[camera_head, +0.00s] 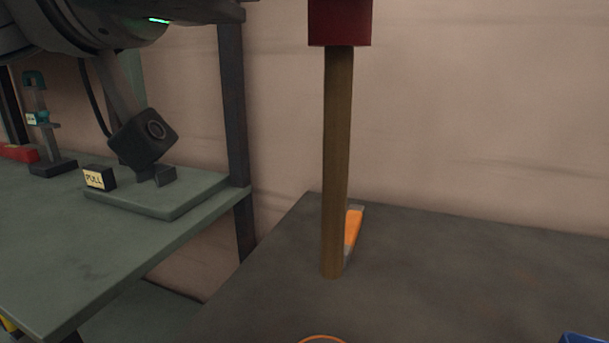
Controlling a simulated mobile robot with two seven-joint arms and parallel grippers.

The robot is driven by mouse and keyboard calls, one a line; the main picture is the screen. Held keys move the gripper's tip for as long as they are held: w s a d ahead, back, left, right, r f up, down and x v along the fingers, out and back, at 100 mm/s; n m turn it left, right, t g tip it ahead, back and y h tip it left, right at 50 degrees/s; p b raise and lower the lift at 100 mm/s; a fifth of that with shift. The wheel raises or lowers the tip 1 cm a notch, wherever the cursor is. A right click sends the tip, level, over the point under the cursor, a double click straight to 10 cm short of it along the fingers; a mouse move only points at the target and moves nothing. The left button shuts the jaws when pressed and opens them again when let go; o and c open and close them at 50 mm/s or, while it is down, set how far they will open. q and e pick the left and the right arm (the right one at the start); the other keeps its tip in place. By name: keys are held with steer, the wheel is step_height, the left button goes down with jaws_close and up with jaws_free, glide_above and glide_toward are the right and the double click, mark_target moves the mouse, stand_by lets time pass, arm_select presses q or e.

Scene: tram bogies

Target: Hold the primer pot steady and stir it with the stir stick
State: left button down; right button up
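A brown wooden stick (337,160), which looks like the stir stick, stands upright in the middle of the view. A red block (340,22) is at its top and runs out of the upper edge. Whether the stick touches the bench or hangs in front of it, I cannot tell. An orange curved rim (322,338), perhaps that of the primer pot, just shows at the bottom edge; the rest of it is cut off. Part of my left arm crosses the upper left, but neither gripper can be made out. What holds the stick, if anything, is out of view.
The dark bench (470,270) is mostly clear. An orange and grey flat thing (353,232) lies behind the stick. A blue bin edge (582,338) shows at lower right. At left, a green shelf (70,265) carries a dark fixture (143,138) and a PULL sign (98,178).

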steer(key=shift+w+a+f, duration=0.1)
steer(key=shift+w+a, duration=0.1)
steer(key=shift+w, duration=0.05)
jaws_close()
arm_select(q)
step_height(320, 180, down, 17)
stand_by(2.0)
